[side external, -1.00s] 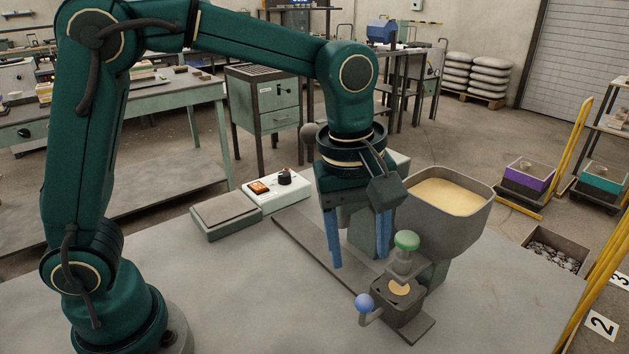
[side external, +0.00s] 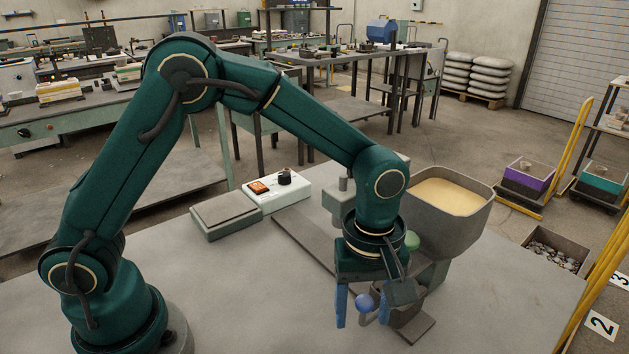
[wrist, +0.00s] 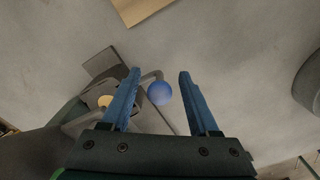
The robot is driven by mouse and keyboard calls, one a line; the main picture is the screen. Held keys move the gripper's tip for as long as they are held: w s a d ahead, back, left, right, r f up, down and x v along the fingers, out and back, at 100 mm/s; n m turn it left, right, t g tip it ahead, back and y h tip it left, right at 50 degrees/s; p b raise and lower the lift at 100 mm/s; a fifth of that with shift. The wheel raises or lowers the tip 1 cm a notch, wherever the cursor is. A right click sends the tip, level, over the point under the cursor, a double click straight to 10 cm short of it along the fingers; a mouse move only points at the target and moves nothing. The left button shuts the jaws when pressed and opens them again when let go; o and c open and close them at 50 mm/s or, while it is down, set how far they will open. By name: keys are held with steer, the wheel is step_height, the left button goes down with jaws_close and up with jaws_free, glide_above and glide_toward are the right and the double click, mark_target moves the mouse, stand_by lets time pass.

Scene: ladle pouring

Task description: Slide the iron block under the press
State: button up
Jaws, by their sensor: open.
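The dark iron block (side external: 407,309) sits at the near end of a flat grey rail (side external: 296,226), partly hidden by my gripper. A blue ball knob (side external: 364,301) sticks out from its near side; it also shows in the wrist view (wrist: 159,93). A pale yellow round patch (wrist: 105,101) shows at the block in the wrist view. My gripper (side external: 364,318) is open, with its blue fingers on either side of the knob and a gap visible on both sides. A grey upright (side external: 343,184) behind my arm may be the press; it is mostly hidden.
A grey hopper (side external: 475,222) of pale yellow material stands right behind the block. A green knob (side external: 412,240) shows beside my wrist. A white control box (side external: 291,191) and a flat grey box (side external: 224,222) stand at the back left.

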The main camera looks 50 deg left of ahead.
jaws_close()
stand_by(1.4)
